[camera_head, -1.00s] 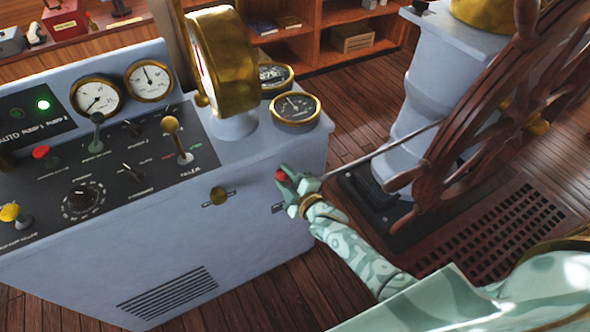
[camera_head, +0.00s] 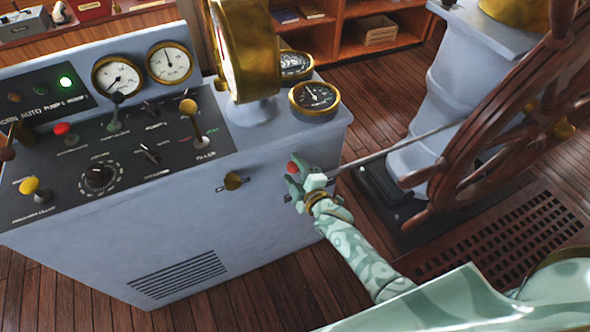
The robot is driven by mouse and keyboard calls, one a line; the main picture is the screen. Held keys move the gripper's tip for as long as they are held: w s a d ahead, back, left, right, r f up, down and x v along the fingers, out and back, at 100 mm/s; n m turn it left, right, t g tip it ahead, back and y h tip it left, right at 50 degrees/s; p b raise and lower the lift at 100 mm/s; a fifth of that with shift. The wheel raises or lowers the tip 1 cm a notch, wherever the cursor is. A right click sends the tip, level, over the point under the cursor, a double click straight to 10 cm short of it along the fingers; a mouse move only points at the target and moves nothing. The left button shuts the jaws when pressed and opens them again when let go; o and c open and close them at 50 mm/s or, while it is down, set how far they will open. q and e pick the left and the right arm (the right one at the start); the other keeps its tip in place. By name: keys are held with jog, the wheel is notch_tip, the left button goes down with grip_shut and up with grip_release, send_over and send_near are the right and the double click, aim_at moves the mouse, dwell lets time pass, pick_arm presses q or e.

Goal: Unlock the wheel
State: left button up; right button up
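The dark wooden wheel (camera_head: 490,135) stands at the right on a pale blue-grey pedestal (camera_head: 440,100). A thin metal rod (camera_head: 395,150) runs from beside my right gripper toward the wheel's rim; its far end is lost among the spokes. A red knob (camera_head: 293,167) shows at the tip of my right gripper (camera_head: 303,181), in line with the rod. The fingers are at the knob and hide part of it; whether they are closed on it is too small to tell. The gripper is in front of the console's right end. My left gripper is not in view.
The blue-grey console (camera_head: 180,235) fills the left, with gauges, switches and a brass-rimmed instrument (camera_head: 248,50). Wooden shelves (camera_head: 365,30) stand behind. A dark floor grating (camera_head: 500,235) lies below the wheel.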

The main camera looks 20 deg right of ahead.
jog(key=p+v, duration=0.3)
jog(key=v, duration=1.3)
jog(key=shift+s, duration=0.15)
